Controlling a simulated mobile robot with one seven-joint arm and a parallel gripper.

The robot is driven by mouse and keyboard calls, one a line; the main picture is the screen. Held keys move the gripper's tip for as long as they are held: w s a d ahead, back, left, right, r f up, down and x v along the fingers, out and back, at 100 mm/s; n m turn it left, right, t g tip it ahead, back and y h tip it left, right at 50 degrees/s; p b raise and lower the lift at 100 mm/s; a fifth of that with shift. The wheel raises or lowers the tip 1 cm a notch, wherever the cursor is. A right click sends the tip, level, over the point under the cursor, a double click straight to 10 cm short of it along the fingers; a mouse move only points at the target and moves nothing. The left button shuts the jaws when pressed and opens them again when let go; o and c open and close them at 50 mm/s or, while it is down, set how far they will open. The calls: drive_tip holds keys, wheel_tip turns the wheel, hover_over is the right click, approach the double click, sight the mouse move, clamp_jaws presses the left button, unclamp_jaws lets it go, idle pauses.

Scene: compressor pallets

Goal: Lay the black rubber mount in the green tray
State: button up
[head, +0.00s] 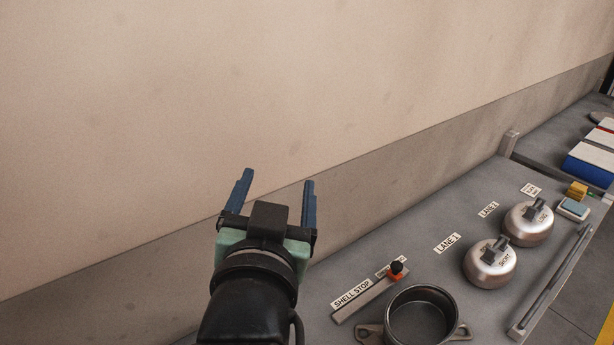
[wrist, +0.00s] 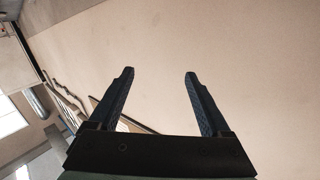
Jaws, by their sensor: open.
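My gripper (head: 278,178) is raised in front of the plain wall in the head view, with its two blue fingers apart and nothing between them. In the wrist view my gripper (wrist: 159,73) is also open and empty, with only wall beyond the fingertips. I cannot make out a black rubber mount or a green tray in either view. The gripper is up and to the left of the things on the grey bench (head: 400,235) and touches none of them.
The bench holds a round metal shell (head: 421,315), two domed metal caps (head: 490,266) (head: 528,226), a stop bar with an orange-and-black knob (head: 397,270), a yellow block (head: 577,191), a pale blue-topped block (head: 573,209) and a rail (head: 550,283). Blue and white items (head: 590,165) lie farther right.

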drive_tip(key=s+d+r+n+t, duration=0.1)
drive_tip(key=s+r+t, duration=0.2)
drive_tip(key=r, duration=0.6)
drive_tip(key=s+d+r+t, duration=0.1)
drive_tip(key=s+r+t, duration=0.3)
drive_tip(key=r, duration=0.5)
drive_tip(key=s+d+r+n+t, duration=0.1)
drive_tip(key=s+d+r+t, duration=0.1)
drive_tip(key=r, duration=0.7)
drive_tip(key=shift+s+n+t+y, duration=0.3)
drive_tip(key=shift+s+t, duration=0.4)
drive_tip(key=shift+s, duration=0.3)
drive_tip(key=shift+a, duration=0.1)
